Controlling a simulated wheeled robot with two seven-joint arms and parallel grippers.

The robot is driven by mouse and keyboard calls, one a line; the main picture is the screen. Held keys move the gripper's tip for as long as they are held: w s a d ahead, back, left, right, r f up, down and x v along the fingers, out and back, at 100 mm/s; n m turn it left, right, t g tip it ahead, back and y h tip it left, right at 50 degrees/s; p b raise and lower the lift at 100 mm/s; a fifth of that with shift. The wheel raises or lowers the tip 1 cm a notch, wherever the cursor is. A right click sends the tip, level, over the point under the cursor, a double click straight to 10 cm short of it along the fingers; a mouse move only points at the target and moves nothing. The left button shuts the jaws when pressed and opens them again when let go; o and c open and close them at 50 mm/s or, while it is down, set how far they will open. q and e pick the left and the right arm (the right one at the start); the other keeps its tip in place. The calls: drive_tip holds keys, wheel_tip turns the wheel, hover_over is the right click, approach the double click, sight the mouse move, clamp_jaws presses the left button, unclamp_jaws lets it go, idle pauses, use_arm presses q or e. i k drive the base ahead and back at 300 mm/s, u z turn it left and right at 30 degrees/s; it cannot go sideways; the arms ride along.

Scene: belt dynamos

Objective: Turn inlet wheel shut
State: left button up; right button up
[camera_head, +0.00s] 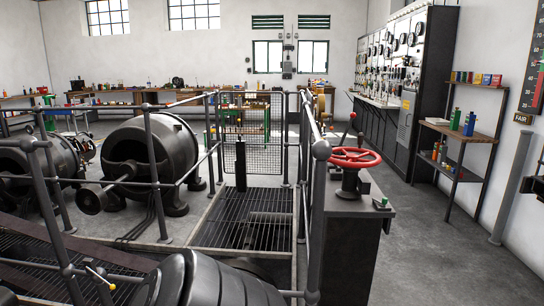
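The red inlet wheel (355,157) is a spoked handwheel lying roughly flat on a short dark stem. It stands on top of a dark pedestal (350,245) with a grey top, right of the railing. Nothing touches the wheel. From this view I cannot tell how far it is turned. Neither of my grippers can be made out in the head view.
Dark railings (315,200) run just left of the pedestal, around a floor grating (245,218) and large dark dynamos (150,155). A switchboard (400,75) and a shelf rack (460,135) stand at the right. The grey floor (430,245) right of the pedestal is clear.

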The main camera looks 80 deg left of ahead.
sight(352, 159)
drive_tip(key=u, duration=1.2)
drive_tip(key=k, duration=1.2)
drive_tip(key=z, duration=1)
drive_tip(key=i, duration=1.25)
drive_tip(key=u, duration=0.55)
drive_tip(key=i, duration=2.6)
drive_tip(key=u, duration=2)
drive_tip(key=i, duration=1.1)
drive_tip(key=u, duration=1.2)
